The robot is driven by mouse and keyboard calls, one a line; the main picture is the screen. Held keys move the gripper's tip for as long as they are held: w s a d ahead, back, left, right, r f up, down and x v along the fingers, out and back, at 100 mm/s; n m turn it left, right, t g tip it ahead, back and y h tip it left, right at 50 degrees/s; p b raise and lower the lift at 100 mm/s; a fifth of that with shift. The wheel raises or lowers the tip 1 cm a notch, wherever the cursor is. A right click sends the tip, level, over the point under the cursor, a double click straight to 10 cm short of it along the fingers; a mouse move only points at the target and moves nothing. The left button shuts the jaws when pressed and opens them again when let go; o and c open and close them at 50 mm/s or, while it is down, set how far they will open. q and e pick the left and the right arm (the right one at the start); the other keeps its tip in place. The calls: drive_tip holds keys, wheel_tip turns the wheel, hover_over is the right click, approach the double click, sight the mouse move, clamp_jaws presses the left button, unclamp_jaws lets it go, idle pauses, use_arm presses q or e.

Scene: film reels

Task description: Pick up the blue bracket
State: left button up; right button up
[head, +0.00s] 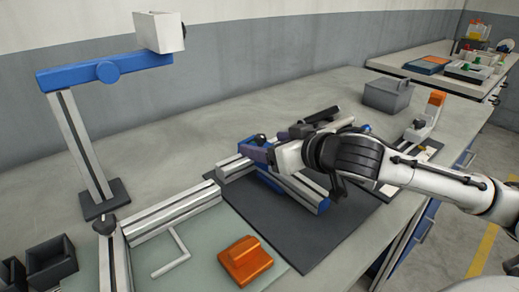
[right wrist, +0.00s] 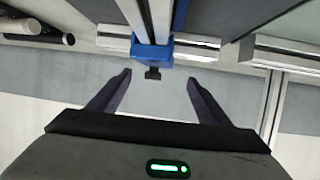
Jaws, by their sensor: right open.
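The blue bracket (right wrist: 152,52) sits across a metal rail in the right wrist view, with a small black knob on its near side. It looks small and partly hidden by my right gripper in the head view. My right gripper (right wrist: 157,85) is open and empty, its two dark purple fingers spread to either side of the knob, short of the bracket. In the head view the right gripper (head: 257,150) hangs over the rail assembly on the dark mat (head: 291,240). My left gripper is not in view.
An orange block (head: 245,262) and a thin metal handle lie on the mat's left. A blue-armed stand (head: 80,150) rises at the back left. Dark bins (head: 50,262) stand at the front left. A grey box (head: 388,97) stands at the back right; the back middle of the table is clear.

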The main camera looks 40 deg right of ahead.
sight(262, 142)
drive_tip(key=shift+d+x, duration=0.2)
drive_tip(key=shift+x, duration=1.1)
drive_tip(key=shift+d+x, duration=0.2)
drive_tip(key=shift+x, duration=1.15)
